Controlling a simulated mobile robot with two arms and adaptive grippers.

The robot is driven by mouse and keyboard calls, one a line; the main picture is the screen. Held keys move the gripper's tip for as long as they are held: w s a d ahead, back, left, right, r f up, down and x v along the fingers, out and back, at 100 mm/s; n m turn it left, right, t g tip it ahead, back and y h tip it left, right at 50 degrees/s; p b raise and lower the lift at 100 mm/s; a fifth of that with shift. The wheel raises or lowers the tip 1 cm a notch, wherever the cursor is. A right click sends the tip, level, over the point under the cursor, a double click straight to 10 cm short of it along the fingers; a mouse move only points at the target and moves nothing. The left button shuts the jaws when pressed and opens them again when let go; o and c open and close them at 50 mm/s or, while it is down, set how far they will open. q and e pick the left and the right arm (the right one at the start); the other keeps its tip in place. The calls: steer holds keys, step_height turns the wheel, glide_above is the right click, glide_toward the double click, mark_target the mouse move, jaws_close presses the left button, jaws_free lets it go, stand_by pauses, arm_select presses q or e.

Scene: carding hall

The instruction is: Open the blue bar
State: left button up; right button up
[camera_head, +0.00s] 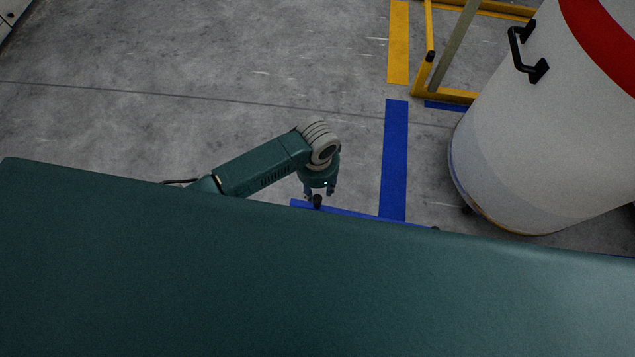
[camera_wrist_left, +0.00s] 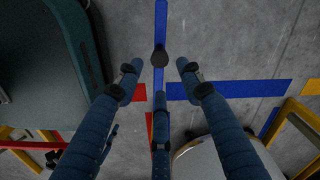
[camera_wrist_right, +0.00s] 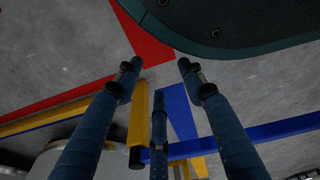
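The blue bar (camera_head: 350,211) shows as a narrow blue strip along the edge of my teal body, which hides much of it. A black knob (camera_head: 317,201) stands at its left part. My left gripper (camera_head: 318,191) is right at this knob. In the left wrist view, the bar (camera_wrist_left: 161,22) runs up the picture and the knob (camera_wrist_left: 160,57) lies between the spread fingertips of my left gripper (camera_wrist_left: 158,67). I see no finger pressed on the knob. My right gripper (camera_wrist_right: 159,66) is open with nothing between its fingertips; the head view does not show it.
A white drum (camera_head: 550,130) with a red band and black handle stands at the right. A yellow frame (camera_head: 430,70) stands behind it. Blue tape (camera_head: 394,150) and yellow tape (camera_head: 399,40) mark the floor. Bare concrete floor (camera_head: 220,70) lies at the left.

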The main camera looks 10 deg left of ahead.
arm_select(q)
steer(key=shift+r, duration=1.5)
